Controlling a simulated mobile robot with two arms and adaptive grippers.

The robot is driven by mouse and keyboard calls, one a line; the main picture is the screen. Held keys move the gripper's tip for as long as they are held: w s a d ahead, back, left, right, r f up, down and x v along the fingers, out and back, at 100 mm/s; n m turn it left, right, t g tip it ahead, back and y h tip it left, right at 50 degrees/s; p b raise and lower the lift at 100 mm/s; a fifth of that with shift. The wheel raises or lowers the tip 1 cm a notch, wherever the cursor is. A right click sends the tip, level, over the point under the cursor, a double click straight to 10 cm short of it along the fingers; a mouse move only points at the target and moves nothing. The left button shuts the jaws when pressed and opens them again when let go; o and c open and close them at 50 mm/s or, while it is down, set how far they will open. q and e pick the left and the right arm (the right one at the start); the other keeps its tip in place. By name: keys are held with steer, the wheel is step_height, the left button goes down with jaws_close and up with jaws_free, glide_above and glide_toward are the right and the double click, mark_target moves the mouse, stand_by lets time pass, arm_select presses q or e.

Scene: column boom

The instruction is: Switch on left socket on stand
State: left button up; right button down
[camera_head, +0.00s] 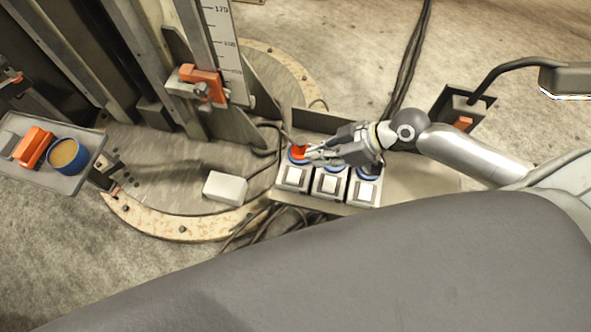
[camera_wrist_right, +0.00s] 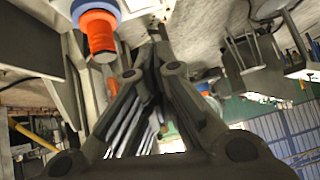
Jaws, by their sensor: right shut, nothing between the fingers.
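Three white sockets with blue round parts stand in a row on the stand (camera_head: 345,207) in the head view. The left socket (camera_head: 293,179) has an orange-red knob or plug (camera_head: 298,153) at its back. The middle socket (camera_head: 330,184) and right socket (camera_head: 364,190) stand beside it. My right gripper (camera_head: 310,153) is shut and empty, its fingertips close beside the orange part. Contact cannot be told. In the wrist view the orange part (camera_wrist_right: 99,36) with its blue ring is at upper left, beside the shut fingers (camera_wrist_right: 155,45). My left gripper is not in view.
A metal column with a scale (camera_head: 222,45) and an orange clamp (camera_head: 203,83) rises behind left. A white box (camera_head: 225,188) lies on the round base. A tray (camera_head: 70,182) with a blue cup (camera_head: 68,155) is at far left. Cables run behind the stand.

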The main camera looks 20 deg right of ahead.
glide_above(295, 180)
steer(key=f, duration=0.5)
steer(key=shift+w+d+f+p, duration=0.1)
steer(key=shift+w+d+p, duration=0.1)
steer(key=shift+w+p, duration=0.2)
step_height(295, 180, down, 3)
steer(key=shift+s+r, duration=0.1)
steer(key=shift+r, duration=0.05)
steer(key=shift+s+a+f, duration=0.1)
steer(key=shift+f, duration=0.65)
steer(key=shift+s+f+b, duration=0.15)
steer(key=shift+f+b, duration=0.3)
steer(key=shift+r, duration=0.15)
